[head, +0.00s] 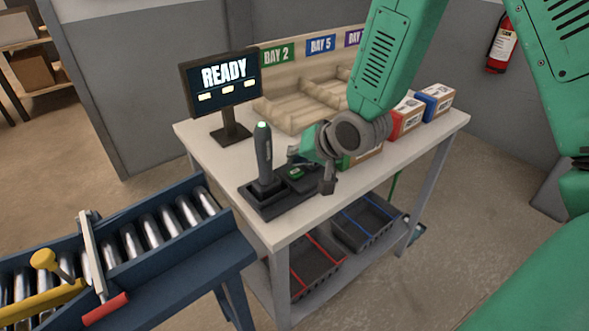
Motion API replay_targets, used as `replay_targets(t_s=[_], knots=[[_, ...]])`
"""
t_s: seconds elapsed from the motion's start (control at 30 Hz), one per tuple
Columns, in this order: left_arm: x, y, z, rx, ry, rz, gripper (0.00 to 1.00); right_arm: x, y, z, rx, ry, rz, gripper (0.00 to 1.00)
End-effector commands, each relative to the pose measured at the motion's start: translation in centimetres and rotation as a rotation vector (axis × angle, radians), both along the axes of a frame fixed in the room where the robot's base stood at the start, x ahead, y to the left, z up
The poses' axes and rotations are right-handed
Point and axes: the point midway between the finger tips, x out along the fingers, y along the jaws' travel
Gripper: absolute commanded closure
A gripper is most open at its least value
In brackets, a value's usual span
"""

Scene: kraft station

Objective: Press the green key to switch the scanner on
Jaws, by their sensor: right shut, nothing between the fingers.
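The handheld scanner (264,155) stands upright in a black dock (262,205) at the table's front left corner, with a small light at its top. The green key (296,172) is on the dock's right part, to the right of the scanner. My right gripper (327,183) is shut and empty, just right of the key and close to the dock's right end. I cannot tell whether it touches the dock; no finger visibly covers the key. My left gripper is out of view.
A monitor (221,84) reading READY stands behind the dock. A wooden sorter (290,106) with day labels is at the back. Red (406,116) and blue (434,101) boxes stand to the right, a green one partly behind my gripper. A roller conveyor (158,232) is at the left.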

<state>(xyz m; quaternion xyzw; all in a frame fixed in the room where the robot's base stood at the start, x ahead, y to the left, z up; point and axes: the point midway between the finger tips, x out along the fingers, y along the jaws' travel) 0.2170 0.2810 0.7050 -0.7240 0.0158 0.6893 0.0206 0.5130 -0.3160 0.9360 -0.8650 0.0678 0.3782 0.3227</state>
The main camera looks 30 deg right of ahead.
Motion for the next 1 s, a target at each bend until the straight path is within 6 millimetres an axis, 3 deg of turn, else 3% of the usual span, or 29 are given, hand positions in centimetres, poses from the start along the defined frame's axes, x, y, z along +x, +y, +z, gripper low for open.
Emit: replay_targets(t_s=[0.43,1.0], knots=[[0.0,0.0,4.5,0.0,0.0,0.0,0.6,0.0,0.0,4.7,0.002,-0.001,0.0,1.0],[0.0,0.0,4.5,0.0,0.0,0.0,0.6,0.0,0.0,4.7,0.001,-0.001,0.001,1.0]])
